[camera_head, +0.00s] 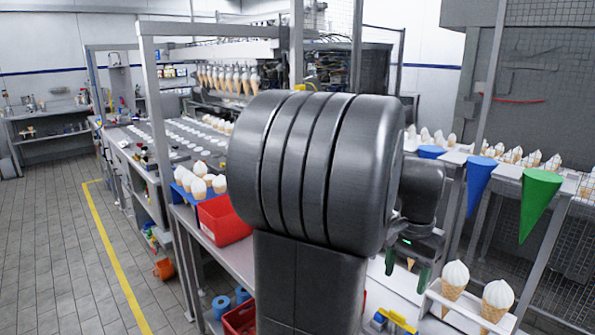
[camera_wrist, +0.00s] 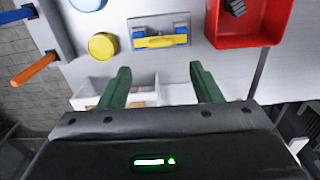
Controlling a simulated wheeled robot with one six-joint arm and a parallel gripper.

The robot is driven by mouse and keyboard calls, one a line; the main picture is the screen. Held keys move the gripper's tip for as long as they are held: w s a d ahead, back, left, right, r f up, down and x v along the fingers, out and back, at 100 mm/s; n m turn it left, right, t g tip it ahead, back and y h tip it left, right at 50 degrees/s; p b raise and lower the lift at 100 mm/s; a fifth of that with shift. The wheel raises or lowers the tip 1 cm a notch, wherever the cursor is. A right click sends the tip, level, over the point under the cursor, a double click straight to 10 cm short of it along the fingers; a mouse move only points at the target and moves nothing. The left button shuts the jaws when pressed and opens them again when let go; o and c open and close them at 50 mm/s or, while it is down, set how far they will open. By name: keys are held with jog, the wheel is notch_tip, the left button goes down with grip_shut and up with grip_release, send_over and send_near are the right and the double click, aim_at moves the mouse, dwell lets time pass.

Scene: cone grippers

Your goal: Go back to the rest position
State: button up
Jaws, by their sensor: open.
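My gripper (camera_head: 407,271) hangs over the workbench at right of centre in the head view. Its two green fingers are apart with nothing held between them. In the wrist view my gripper (camera_wrist: 159,70) shows both fingers spread above the pale bench top (camera_wrist: 195,48). A small tan cone shape shows between the fingers in the head view; I cannot tell how far behind them it is. A white holder (camera_wrist: 88,93) lies partly behind the left finger in the wrist view. My large dark arm link hides the middle of the head view.
A white rack (camera_head: 462,317) holds two ice-cream cones (camera_head: 498,297) near my gripper. A red bin (camera_head: 222,222) and another red bin (camera_wrist: 243,42) are on or by the bench. A yellow-blue item (camera_wrist: 160,41) lies near.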

aim_at(397, 314)
notch_tip(397, 314, down, 10)
jog(key=shift+f, duration=0.25)
jog(key=shift+r, duration=0.1)
